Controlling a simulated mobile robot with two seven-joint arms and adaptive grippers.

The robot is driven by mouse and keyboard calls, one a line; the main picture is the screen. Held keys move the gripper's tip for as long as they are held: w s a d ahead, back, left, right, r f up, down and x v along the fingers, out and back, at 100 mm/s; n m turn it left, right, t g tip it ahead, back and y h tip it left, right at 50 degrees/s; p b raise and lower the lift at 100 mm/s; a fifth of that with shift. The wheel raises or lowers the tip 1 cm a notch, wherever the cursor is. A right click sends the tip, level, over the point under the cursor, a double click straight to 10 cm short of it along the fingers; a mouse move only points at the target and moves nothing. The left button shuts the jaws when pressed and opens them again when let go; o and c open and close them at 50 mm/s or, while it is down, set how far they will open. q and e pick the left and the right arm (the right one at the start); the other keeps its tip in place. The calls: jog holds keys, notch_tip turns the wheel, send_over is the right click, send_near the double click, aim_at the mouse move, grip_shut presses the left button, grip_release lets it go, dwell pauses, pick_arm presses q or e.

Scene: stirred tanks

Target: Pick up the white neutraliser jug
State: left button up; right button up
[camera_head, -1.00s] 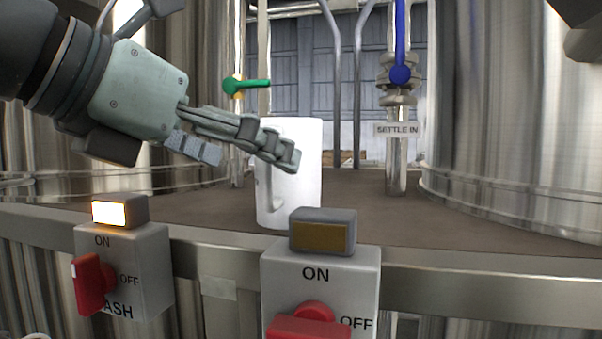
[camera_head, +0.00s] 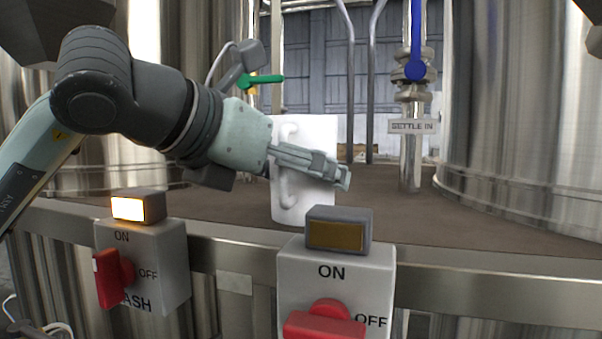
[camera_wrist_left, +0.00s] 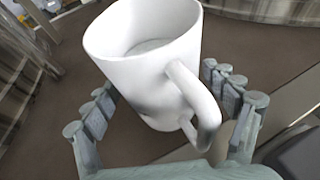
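The white neutraliser jug (camera_head: 304,208) stands upright on the brown deck between the tanks, behind the switch boxes. My left gripper (camera_head: 340,178) is in front of it in the head view and covers part of its side and handle. In the left wrist view the jug (camera_wrist_left: 150,75) is open at the top. Its handle points toward the palm of my left gripper (camera_wrist_left: 168,112). The fingers are open, one on each side of the jug, and I see gaps between them and its wall. My right gripper is not in view.
Two switch boxes (camera_head: 338,290) with red knobs stand along the deck's front; the left one's lamp (camera_head: 129,208) is lit. Steel tanks (camera_head: 520,120) flank the deck. A pipe with a blue-handled valve (camera_head: 414,70) and SETTLE IN tag rises behind. A green handle (camera_head: 262,79) is above the jug.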

pick_arm(q)
jog(key=shift+r, duration=0.1)
jog(key=c, duration=1.5)
jog(key=shift+o, duration=0.2)
